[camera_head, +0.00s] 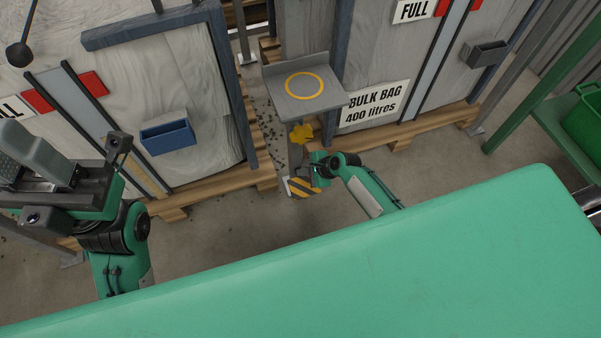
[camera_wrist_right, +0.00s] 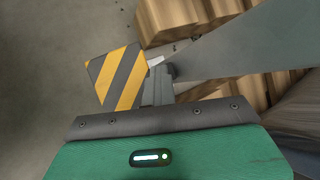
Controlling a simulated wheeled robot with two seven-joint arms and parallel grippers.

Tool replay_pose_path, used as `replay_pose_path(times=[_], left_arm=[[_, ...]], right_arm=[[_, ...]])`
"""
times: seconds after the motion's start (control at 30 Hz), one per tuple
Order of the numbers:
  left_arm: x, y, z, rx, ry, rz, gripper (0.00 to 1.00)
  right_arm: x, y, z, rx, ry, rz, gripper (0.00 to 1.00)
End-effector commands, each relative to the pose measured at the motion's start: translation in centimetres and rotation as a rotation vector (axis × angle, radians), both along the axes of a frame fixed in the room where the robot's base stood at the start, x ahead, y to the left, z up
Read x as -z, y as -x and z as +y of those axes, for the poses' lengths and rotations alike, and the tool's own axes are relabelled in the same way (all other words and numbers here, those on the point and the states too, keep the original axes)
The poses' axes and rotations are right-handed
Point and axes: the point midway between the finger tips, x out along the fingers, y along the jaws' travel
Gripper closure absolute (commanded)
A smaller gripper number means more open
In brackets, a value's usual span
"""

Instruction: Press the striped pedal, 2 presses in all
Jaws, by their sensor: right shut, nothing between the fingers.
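The striped pedal (camera_head: 304,189), yellow and dark grey, sits low at the foot of the stand in the head view. It also shows in the right wrist view (camera_wrist_right: 117,74), left of the fingers. My right gripper (camera_head: 306,177) reaches down over the pedal and is shut and empty. In the right wrist view its fingertips (camera_wrist_right: 158,80) overlap the pedal's right edge; I cannot tell whether they touch it.
A grey stand plate with a yellow ring (camera_head: 304,86) is above the pedal, with a yellow part (camera_head: 302,132) below it. Bulk bags on wooden pallets (camera_head: 225,187) flank the stand. A blue box (camera_head: 168,137) hangs left. Bare floor (camera_head: 235,225) lies in front.

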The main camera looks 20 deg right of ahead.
Motion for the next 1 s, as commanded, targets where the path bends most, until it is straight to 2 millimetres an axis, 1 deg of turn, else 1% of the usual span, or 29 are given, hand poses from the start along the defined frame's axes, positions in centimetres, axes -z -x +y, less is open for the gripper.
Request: replay_pose_path(times=[0.03, 0.47, 0.67, 1.0], left_arm=[[0.1, 0.0, 0.0, 0.000, 0.000, 0.000, 0.64], [0.2, 0.0, 0.0, 0.001, 0.000, -0.002, 0.64], [-0.6, 0.0, 0.0, 0.001, -0.001, -0.001, 0.64], [-2.8, 0.0, 0.0, 0.000, 0.000, 0.000, 0.64]], right_arm=[[0.9, 0.7, -0.1, -0.003, 0.004, 0.016, 1.00], [1.1, 0.8, -0.1, -0.005, 0.005, 0.020, 1.00], [0.4, 0.8, -0.1, -0.005, 0.005, 0.020, 1.00], [-1.6, 0.8, -0.1, -0.005, 0.004, 0.021, 1.00]])
